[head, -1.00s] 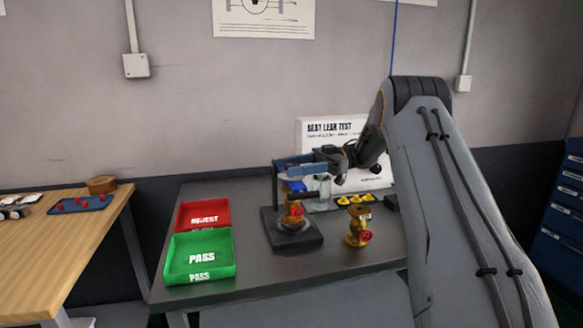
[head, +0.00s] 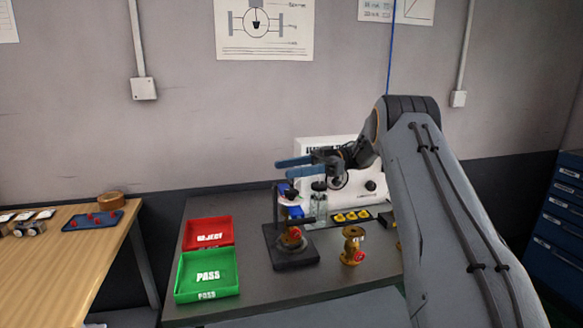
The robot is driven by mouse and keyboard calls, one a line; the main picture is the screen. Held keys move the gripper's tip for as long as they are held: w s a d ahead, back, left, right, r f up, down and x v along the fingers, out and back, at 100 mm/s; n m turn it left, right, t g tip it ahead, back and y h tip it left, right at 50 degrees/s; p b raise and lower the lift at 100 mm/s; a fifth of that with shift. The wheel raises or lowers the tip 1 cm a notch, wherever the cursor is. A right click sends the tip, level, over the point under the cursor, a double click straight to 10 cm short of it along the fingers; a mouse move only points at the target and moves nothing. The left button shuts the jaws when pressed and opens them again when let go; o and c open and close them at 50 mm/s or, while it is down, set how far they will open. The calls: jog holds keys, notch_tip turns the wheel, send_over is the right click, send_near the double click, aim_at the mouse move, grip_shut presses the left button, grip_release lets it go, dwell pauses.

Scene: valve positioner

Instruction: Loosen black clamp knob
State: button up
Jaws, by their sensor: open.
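The clamp fixture has a dark base plate (head: 282,262) on the grey bench. A brass valve (head: 290,238) with a red part sits in it. Above the valve is a blue clamp part (head: 293,211), with a small dark knob (head: 291,193) at its top. My gripper (head: 281,169) has two blue fingers, spread apart one above the other in the picture. It appears open and empty, just above the knob in the picture. I cannot tell the depth between them.
A second brass valve (head: 353,246) stands right of the fixture. A glass jar (head: 319,203) and a yellow-marked strip (head: 351,216) are behind. The green PASS tray (head: 207,294) and red REJECT tray (head: 207,244) lie left. A white test box (head: 374,186) stands at the back.

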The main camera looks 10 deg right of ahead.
jog(key=shift+r+p, duration=1.15)
jog(key=shift+p, duration=0.25)
